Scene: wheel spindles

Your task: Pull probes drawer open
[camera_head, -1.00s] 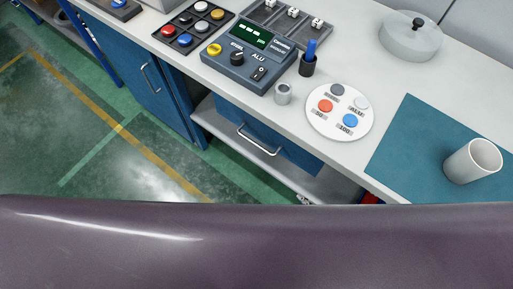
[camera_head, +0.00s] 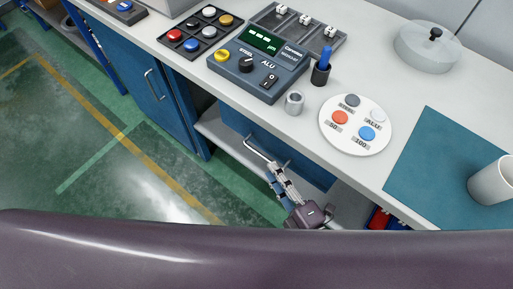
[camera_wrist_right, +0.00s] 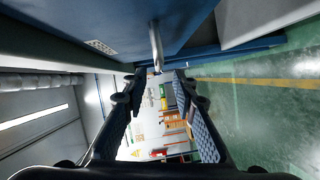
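The blue drawer (camera_head: 312,172) sits under the worktop, with a silver bar handle (camera_head: 258,151) on its front. It looks shut. My right gripper (camera_head: 275,173) reaches up from below to the right end of the handle. In the right wrist view, the gripper's two fingers (camera_wrist_right: 157,76) are apart, and the metal handle (camera_wrist_right: 156,45) shows just beyond and between their tips. I cannot tell whether a finger touches it. A small label (camera_wrist_right: 101,47) is on the blue front, too small to read. My left gripper is not in view.
A blue cabinet (camera_head: 150,90) stands to the left. The green floor in front is clear.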

